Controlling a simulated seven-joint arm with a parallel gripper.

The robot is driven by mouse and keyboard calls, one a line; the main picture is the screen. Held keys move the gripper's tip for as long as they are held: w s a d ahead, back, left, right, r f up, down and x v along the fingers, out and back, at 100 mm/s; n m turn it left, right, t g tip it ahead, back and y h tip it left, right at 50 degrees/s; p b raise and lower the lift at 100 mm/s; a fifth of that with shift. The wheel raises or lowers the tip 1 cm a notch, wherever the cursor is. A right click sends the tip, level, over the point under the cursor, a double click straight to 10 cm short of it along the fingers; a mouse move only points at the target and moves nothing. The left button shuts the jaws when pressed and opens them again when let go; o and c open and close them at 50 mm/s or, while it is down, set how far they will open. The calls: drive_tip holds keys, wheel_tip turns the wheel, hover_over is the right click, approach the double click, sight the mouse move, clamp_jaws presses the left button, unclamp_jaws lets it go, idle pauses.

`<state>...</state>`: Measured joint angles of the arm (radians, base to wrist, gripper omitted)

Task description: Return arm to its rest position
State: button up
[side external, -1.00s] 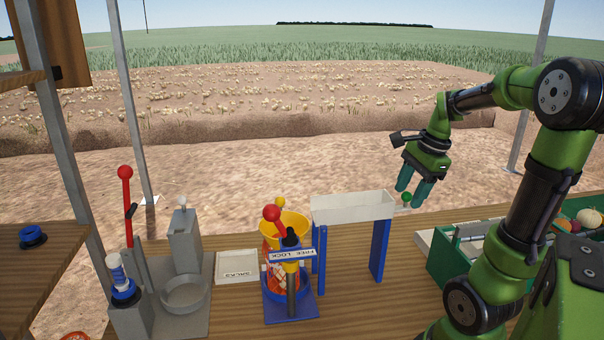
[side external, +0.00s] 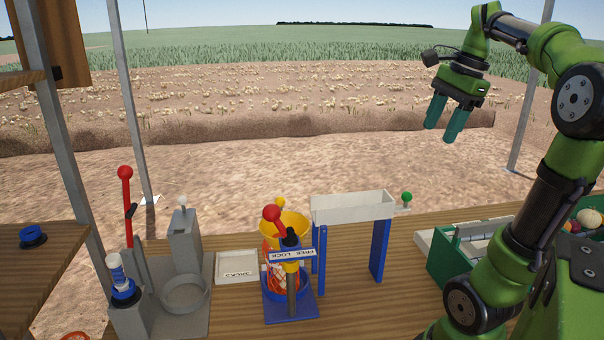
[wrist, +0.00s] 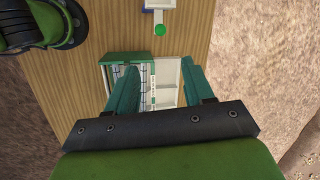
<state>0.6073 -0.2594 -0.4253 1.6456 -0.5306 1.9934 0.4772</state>
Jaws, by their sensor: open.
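My gripper (side external: 443,119) is raised in the air in the side external view, above and to the right of the white trough on blue legs. Its two teal fingers point down, apart, with nothing between them. In the wrist view the gripper (wrist: 164,83) is open and empty, with the green box far below it. My arm is bent, its elbow high at the right of the side external view.
A white trough (side external: 352,207) with a green knob (side external: 407,196) beside it stands on the wooden table. A yellow funnel (side external: 291,226), a red lever (side external: 126,172) and a green box (side external: 439,262) stand around it. The air around my gripper is clear.

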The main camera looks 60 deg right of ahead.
drive_tip(key=w+a+f+n+t, duration=0.2)
drive_tip(key=w+a+f+n, duration=0.65)
drive_tip(key=n, duration=0.25)
drive_tip(key=a+f+n+t, duration=0.1)
drive_tip(key=a+n, duration=0.3)
drive_tip(key=a, duration=0.5)
drive_tip(key=a+f+n+t+y, duration=0.1)
drive_tip(key=a+f+n, duration=0.2)
drive_tip(key=a, duration=0.6)
drive_tip(key=n, duration=0.2)
drive_tip(key=shift+f+n+y, duration=0.3)
drive_tip(key=shift+w, duration=0.1)
